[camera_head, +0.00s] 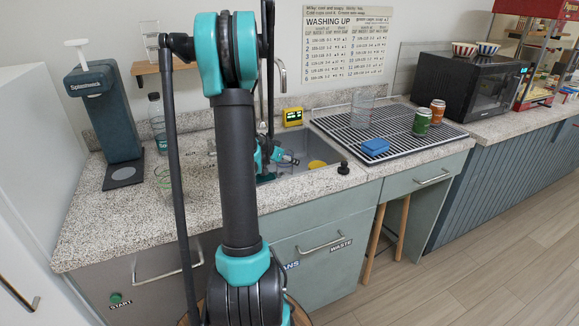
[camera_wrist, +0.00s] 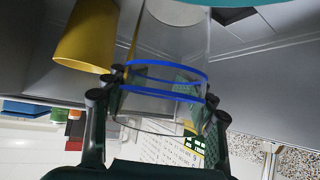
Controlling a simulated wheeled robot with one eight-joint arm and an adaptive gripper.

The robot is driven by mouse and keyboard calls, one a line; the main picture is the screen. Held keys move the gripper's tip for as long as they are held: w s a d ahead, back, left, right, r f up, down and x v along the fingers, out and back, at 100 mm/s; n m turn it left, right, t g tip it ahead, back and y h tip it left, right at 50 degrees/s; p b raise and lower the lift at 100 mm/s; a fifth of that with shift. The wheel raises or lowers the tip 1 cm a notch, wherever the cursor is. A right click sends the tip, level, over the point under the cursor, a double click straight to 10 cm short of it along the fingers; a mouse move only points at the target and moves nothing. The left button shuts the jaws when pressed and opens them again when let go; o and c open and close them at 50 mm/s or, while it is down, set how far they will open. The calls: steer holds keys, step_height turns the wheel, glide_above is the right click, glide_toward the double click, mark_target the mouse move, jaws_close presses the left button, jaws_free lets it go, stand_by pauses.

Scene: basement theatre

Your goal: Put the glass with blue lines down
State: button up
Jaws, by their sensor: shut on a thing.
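The clear glass with blue lines (camera_wrist: 165,85) is between the fingers of my gripper (camera_wrist: 158,108) in the wrist view. Two blue bands circle it near the fingertips. In the head view my gripper (camera_head: 270,156) is down in the sink (camera_head: 335,154), partly hidden behind my arm. The held glass (camera_head: 288,160) shows there only as a small clear shape beside the fingers. Whether it touches the sink floor cannot be told.
A yellow object (camera_head: 317,164) is in the sink near the glass; it looks like a cup in the wrist view (camera_wrist: 88,36).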

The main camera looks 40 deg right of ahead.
mark_target(290, 165)
steer(key=shift+f, duration=1.55)
steer(key=o, duration=1.6)
steer(key=shift+f, duration=0.1)
